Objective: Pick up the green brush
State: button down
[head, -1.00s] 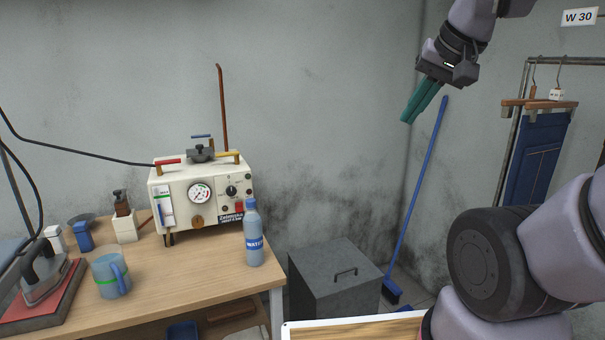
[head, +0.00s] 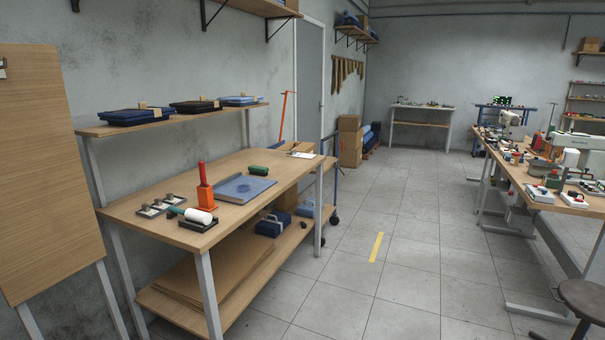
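A small dark green block-shaped thing (head: 258,170), which looks like the green brush, lies near the back right of the wooden worktable (head: 140,214). It is small in the view, so its bristles cannot be made out. It lies behind the blue folder-like pad (head: 228,192), apart from it. My gripper is not in view.
A shelf (head: 185,121) hangs above the back. The tiled floor (head: 400,270) to the right is clear.

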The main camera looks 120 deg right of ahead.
aim_at(255, 170)
jog(key=z, duration=3.85)
jog(key=i+l+z, duration=0.4)
jog(key=i+z, duration=0.4)
jog(key=i+l+z, duration=0.1)
jog(key=i+z, duration=0.3)
jog(key=i+u, duration=0.3)
jog(key=i+l+u, duration=0.1)
jog(key=i+u, duration=0.75)
jog(key=u, duration=0.2)
jog(key=i+u, duration=0.4)
jog(key=i+l+u, duration=0.15)
jog(key=u, duration=0.2)
